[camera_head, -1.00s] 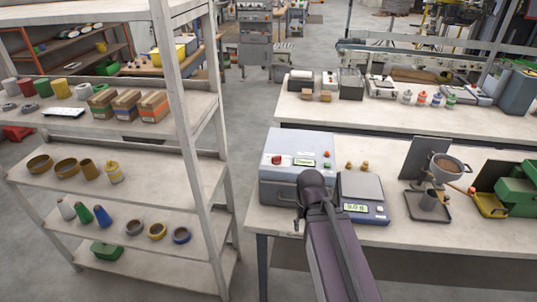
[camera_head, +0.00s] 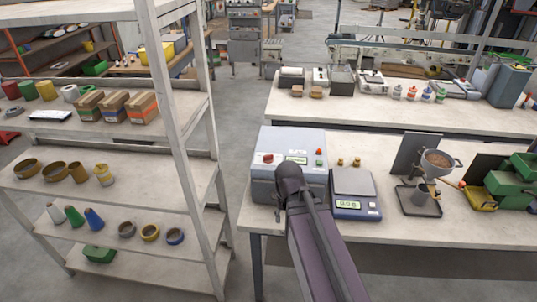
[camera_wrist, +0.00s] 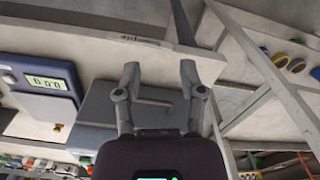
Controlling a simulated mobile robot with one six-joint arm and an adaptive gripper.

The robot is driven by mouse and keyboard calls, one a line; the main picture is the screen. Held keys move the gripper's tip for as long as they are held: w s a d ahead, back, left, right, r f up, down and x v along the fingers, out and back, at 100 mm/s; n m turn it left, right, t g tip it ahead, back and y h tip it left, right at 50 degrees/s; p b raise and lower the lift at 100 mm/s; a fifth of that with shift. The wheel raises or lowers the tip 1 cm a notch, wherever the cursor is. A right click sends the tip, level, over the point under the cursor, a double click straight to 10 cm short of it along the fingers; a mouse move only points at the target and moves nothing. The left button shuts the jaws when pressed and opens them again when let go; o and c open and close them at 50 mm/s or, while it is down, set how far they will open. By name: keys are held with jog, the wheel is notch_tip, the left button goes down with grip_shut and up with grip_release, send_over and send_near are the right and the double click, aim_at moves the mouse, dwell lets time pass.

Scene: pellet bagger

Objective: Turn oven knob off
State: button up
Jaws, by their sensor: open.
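The oven (camera_head: 259,187) is a grey-blue box on the near table in the head view. Its top panel bears a red knob (camera_head: 268,158) at the left, a small green display and small buttons at the right. My arm covers part of the oven's front right. My gripper (camera_wrist: 160,72) shows in the wrist view with its two fingers apart and nothing between them. The oven body (camera_wrist: 95,110) lies beside and behind the fingers there. The knob cannot be made out in the wrist view, and the gripper is mostly hidden in the head view.
A scale (camera_head: 354,184) with a lit display stands just right of the oven. A pellet hopper (camera_head: 436,163) and green boxes stand farther right. A white shelf rack (camera_head: 190,200) stands close at the left, with a floor gap before the table.

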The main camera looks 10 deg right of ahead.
aim_at(268, 155)
jog(key=w+r+m+p, duration=0.7)
jog(key=w+r+p, duration=0.1)
jog(key=w, duration=0.6)
jog(key=w+r+m+p, duration=0.8)
jog(key=w, duration=0.6)
jog(key=shift+w+r, duration=0.15)
jog(key=shift+r, duration=0.25)
jog(key=shift+a+f, duration=0.1)
notch_tip(268, 155, down, 14)
jog(key=b, duration=1.3)
jog(key=shift+r, duration=0.2)
grip_shut()
